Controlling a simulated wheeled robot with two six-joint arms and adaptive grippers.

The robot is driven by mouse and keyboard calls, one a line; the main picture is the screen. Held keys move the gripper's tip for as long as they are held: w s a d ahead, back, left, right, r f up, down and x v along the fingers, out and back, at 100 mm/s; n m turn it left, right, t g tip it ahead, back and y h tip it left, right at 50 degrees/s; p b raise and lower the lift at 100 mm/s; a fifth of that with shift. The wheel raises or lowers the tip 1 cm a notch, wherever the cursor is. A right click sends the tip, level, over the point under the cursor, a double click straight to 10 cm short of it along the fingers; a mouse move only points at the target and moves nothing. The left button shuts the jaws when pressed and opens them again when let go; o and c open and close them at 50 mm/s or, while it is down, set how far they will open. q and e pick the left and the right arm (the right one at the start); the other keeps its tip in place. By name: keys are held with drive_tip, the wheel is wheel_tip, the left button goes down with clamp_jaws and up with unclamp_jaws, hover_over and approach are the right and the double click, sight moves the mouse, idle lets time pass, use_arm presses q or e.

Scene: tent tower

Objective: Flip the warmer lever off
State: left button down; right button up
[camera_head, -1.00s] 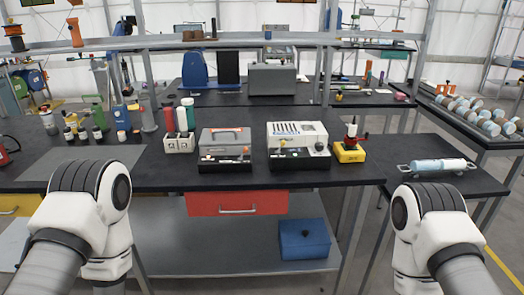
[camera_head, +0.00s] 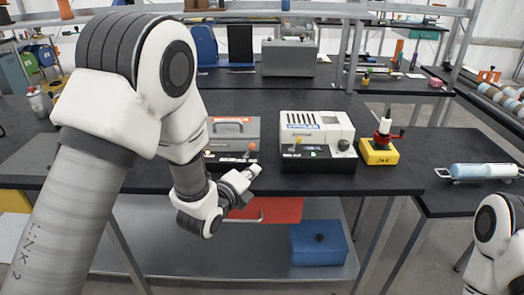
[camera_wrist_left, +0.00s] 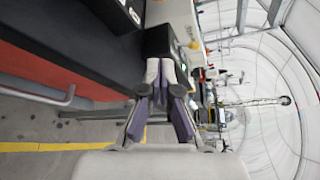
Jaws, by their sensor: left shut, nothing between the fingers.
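Two bench machines could be the warmer, and I cannot read their labels clearly. One is a grey box (camera_head: 232,130) with a top handle and an orange-red label. The other is a white-topped machine (camera_head: 318,128) with a blue label, black front and small orange lever (camera_head: 298,140). My left gripper (camera_head: 250,174) is shut and empty, in front of the grey box's lower right front and hiding part of it. In the left wrist view its fingers (camera_wrist_left: 162,70) are together, before a dark machine front with a green light (camera_wrist_left: 183,65). My right gripper is out of view.
A yellow-based device (camera_head: 378,152) stands right of the white machine. A red drawer (camera_head: 275,209) with a bar handle is below the bench edge, and a blue box (camera_head: 320,245) sits on the lower shelf. A metal shelf rail crosses above the bench.

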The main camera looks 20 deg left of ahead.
sight(258, 161)
use_arm(q)
drive_tip(key=p+x, duration=0.1)
drive_tip(key=x, duration=0.8)
drive_tip(key=shift+w+f+p, duration=0.2)
drive_tip(key=shift+w+p, duration=0.15)
drive_tip(key=shift+p, duration=0.05)
drive_tip(key=a, duration=0.1)
drive_tip(key=a+r+p, duration=0.1)
drive_tip(key=a, duration=0.1)
drive_tip(key=shift+r, duration=0.2)
drive_tip(key=shift+a+r, duration=0.1)
drive_tip(key=shift+a, duration=0.3)
drive_tip(key=shift+d, duration=0.1)
drive_tip(key=shift+b, duration=0.35)
